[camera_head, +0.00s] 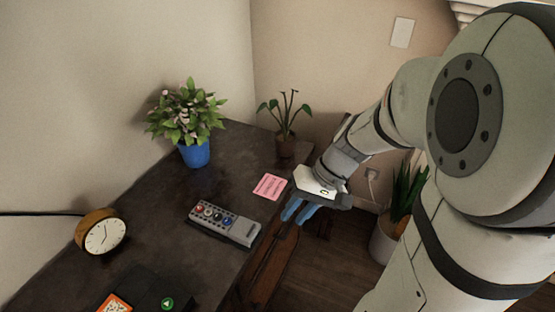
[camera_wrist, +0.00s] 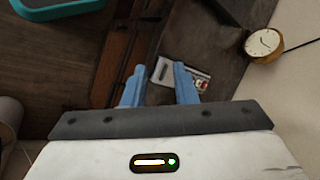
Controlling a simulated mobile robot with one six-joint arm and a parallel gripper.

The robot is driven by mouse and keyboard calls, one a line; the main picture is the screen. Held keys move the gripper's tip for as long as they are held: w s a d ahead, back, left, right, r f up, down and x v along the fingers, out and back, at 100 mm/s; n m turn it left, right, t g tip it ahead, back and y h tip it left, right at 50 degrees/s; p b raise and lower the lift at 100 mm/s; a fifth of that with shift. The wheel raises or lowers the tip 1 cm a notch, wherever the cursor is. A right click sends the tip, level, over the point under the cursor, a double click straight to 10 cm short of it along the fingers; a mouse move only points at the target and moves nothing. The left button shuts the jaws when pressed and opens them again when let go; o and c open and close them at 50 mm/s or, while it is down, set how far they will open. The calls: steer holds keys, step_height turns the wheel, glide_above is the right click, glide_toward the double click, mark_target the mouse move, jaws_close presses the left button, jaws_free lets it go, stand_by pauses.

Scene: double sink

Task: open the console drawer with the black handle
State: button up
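The console (camera_head: 150,215) has a dark top and a reddish-brown wooden front (camera_head: 272,268), which drops away at its right edge. The front also shows in the wrist view (camera_wrist: 112,62), with dark lines running along it. I cannot clearly pick out the black handle or tell which drawer carries it. My gripper (camera_head: 297,212) is above and beside the console's front edge, with its blue fingers pointing down. In the wrist view, the two fingers (camera_wrist: 157,78) are apart with nothing held between them.
On the console are a remote (camera_head: 224,223), pink note (camera_head: 269,187), clock (camera_head: 105,236), blue-potted plant (camera_head: 195,150), small plant (camera_head: 285,145) and dark box (camera_head: 150,290). A floor plant (camera_head: 384,240) stands to the right. A teal object (camera_wrist: 60,8) shows in the wrist view.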

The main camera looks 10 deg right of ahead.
steer(key=w+d+f+m+t+y+b, duration=0.1)
steer(key=w+f+y+b, duration=0.25)
steer(key=f, duration=0.55)
steer(key=w+d+f+m+t+y+b, duration=0.1)
steer(key=w+f+m+t+y+b, duration=0.15)
steer(key=w+f+b, duration=0.45)
steer(key=m+t+b, duration=0.3)
steer(key=t+b, duration=0.2)
steer(key=t, duration=0.1)
glide_toward(291, 227)
steer(key=w+a+f, duration=0.1)
steer(key=a+f, duration=0.1)
steer(key=shift+y, duration=0.3)
steer(key=x, duration=0.7)
steer(key=shift+w+a+r, duration=0.15)
steer(key=shift+w+r, duration=0.05)
steer(key=shift+w, duration=0.2)
steer(key=shift+c, duration=0.4)
jaws_close()
